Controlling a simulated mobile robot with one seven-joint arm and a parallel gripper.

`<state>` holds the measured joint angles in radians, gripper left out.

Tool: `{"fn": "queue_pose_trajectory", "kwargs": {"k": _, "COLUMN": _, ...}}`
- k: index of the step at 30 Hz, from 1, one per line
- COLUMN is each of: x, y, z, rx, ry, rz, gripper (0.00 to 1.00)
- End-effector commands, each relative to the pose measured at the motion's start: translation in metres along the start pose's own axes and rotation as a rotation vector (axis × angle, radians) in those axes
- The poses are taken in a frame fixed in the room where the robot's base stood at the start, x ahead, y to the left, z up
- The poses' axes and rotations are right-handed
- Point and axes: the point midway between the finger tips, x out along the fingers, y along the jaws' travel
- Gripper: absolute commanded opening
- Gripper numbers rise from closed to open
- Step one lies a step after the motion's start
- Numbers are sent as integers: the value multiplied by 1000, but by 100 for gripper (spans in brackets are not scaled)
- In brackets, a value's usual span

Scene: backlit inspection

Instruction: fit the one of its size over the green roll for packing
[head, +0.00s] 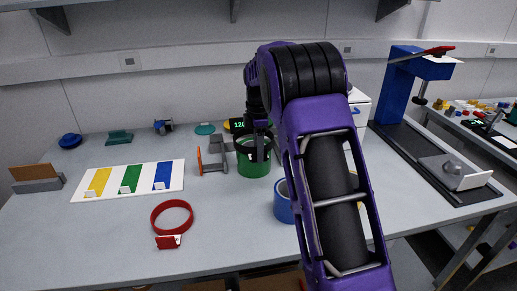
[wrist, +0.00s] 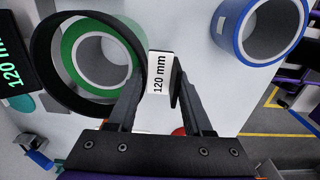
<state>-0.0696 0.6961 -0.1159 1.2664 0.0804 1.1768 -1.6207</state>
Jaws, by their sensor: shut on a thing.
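My gripper (wrist: 156,88) is shut on the white tag of a black ring (wrist: 40,62); the tag reads "120 mm". The green roll (wrist: 112,50), with a pale core, shows through the ring in the wrist view, and the ring reaches past it to the left. In the head view the green roll (head: 254,166) stands upright on the table, with the dark ring at its top, partly hidden by my gripper. I cannot tell whether they touch. A red ring (head: 157,207) with a red tag lies on the table at the front.
A blue roll (head: 282,207) stands right of the green one, partly behind my arm. A grey and orange stand (head: 213,158) is close to its left. A display (wrist: 14,72) reads "120 mm". A white board (head: 112,178) with coloured stripes lies left. A blue press (head: 395,85) stands right.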

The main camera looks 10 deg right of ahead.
Motion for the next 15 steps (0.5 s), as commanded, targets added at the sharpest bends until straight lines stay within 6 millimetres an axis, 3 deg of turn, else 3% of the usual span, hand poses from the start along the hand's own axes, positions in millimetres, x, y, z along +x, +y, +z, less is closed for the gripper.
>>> {"fn": "queue_pose_trajectory", "kwargs": {"k": 15, "x": 17, "y": 0, "z": 0, "rx": 0, "ry": 0, "rz": 0, "gripper": 10}}
